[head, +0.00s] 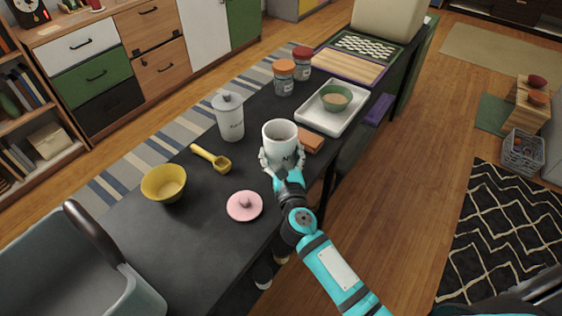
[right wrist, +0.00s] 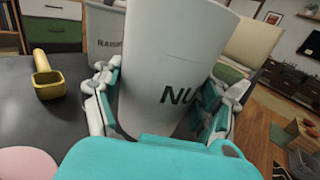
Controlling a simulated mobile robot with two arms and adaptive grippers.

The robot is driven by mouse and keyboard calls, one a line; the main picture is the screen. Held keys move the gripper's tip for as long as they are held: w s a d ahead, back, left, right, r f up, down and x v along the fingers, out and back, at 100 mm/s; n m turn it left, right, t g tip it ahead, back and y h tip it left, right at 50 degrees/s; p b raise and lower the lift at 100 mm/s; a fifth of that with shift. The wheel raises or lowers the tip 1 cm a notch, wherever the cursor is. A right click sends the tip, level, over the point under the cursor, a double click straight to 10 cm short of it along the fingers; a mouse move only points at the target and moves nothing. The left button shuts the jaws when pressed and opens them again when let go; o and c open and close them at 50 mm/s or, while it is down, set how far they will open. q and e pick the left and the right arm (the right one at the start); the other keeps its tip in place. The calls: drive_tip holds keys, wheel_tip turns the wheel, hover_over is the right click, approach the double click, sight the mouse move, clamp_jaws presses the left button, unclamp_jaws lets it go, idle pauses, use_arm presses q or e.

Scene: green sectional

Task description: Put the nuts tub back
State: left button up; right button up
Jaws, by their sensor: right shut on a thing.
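The nuts tub (head: 281,143) is a white, lidless tub with "NU" lettering, upright over the right edge of the dark counter. My right gripper (head: 282,163) is shut around it from the near side. In the right wrist view the tub (right wrist: 165,65) fills the space between the fingers (right wrist: 160,105). Whether its base touches the counter is hidden. A pink lid with a knob (head: 245,205) lies on the counter in front of the tub. A lidded white canister (head: 230,120), lettered like raisins, stands behind it to the left. My left gripper is not in view.
A yellow scoop (head: 212,158) and yellow bowl (head: 163,184) are to the left. A brown block (head: 312,141) lies just right of the tub. A white tray (head: 318,120) holds a green bowl (head: 336,97). Jars with orange (head: 284,80) and red (head: 302,65) lids stand behind.

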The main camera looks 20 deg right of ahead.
sight(281, 162)
wheel_tip(281, 162, down, 3)
drive_tip(key=shift+r+b, duration=0.1)
drive_tip(key=shift+b, duration=0.6)
drive_tip(key=shift+f, duration=0.3)
drive_tip(key=o, duration=1)
drive_tip(key=shift+s+f, duration=0.1)
drive_tip(key=shift+f, duration=0.05)
drive_tip(key=o, duration=0.5)
